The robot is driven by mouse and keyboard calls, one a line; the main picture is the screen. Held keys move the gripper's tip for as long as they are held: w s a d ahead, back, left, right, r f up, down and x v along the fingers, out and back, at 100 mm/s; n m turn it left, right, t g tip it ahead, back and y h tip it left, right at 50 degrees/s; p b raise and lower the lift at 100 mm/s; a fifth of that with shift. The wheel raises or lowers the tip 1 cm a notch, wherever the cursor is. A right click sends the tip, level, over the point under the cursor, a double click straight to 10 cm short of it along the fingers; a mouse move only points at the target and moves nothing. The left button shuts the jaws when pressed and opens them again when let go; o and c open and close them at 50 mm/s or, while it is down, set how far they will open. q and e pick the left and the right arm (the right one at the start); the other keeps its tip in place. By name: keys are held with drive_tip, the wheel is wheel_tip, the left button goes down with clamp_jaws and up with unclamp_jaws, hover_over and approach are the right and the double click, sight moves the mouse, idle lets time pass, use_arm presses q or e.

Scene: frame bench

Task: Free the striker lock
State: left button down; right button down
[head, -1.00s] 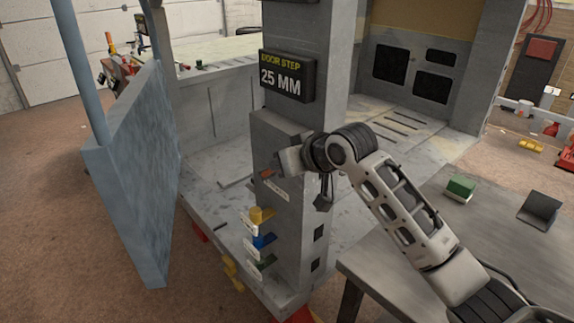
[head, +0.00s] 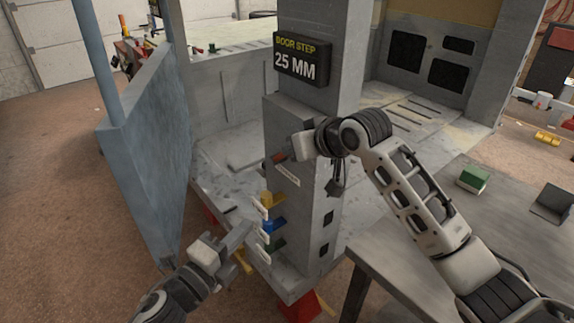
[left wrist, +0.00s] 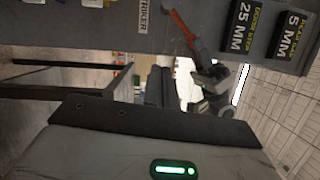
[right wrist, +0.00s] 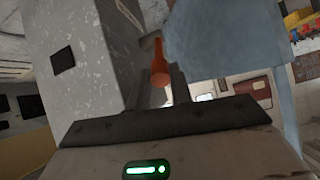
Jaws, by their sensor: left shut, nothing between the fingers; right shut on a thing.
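A grey post carries an orange-red lever (head: 277,158) on its door-side face; it also shows in the left wrist view (left wrist: 183,29), beside a label reading STRIKER (left wrist: 143,17). My right gripper (head: 287,153) is shut on this lever; in the right wrist view the lever's rounded end (right wrist: 159,68) sits between the fingers. Below it on the post are a yellow lever (head: 270,200), a blue lever (head: 267,227) and a green lever (head: 275,245), with small white labels. My left gripper (head: 243,232) is shut and empty, in front of these lower levers in the head view.
A blue door panel (head: 150,150) stands left of the post. A sign (head: 302,59) on the post reads DOOR STEP 25 MM. A grey table (head: 410,250) with a green block (head: 473,179) stands right.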

use_arm(q)
drive_tip(key=w+d+r+m+g+h, duration=0.3)
drive_tip(key=w+d+r+m, duration=0.4)
drive_tip(key=w+d+m, duration=0.2)
drive_tip(key=shift+w+m, duration=0.7)
drive_tip(key=shift+w, duration=0.35)
drive_tip(key=shift+d, duration=0.1)
